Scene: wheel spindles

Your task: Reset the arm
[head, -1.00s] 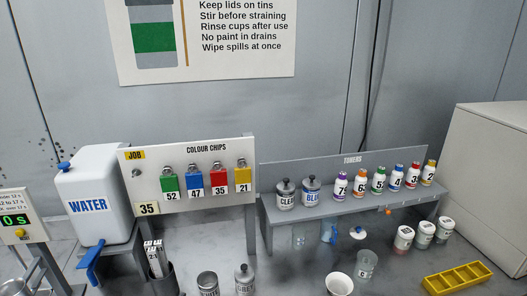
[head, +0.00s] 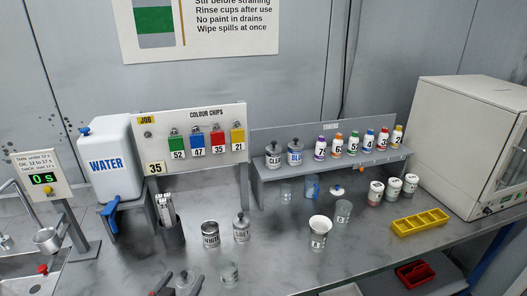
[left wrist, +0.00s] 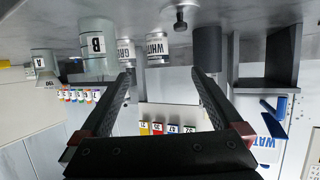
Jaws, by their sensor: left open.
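My left gripper (head: 179,286) shows only at the bottom edge of the head view, as two dark fingertips over the bench front. In the left wrist view, which is upside down, its two black fingers (left wrist: 160,73) are spread apart with nothing between them. A grey knobbed object (head: 184,279) is close by the fingertips in the head view. The WHITE tin (head: 210,234) and the GREY tin (head: 241,228) stand beyond the gripper, apart from it. A clear cup marked B (left wrist: 97,45) stands to one side of the fingers. My right gripper is not in view.
The water tank (head: 110,165), colour chip board (head: 195,140) and toner shelf (head: 330,170) line the back. A pale cup (head: 320,232), a clear cup (head: 343,211) and a yellow tray (head: 419,222) stand right. A sink (head: 25,265) is at the left. The front middle bench is largely clear.

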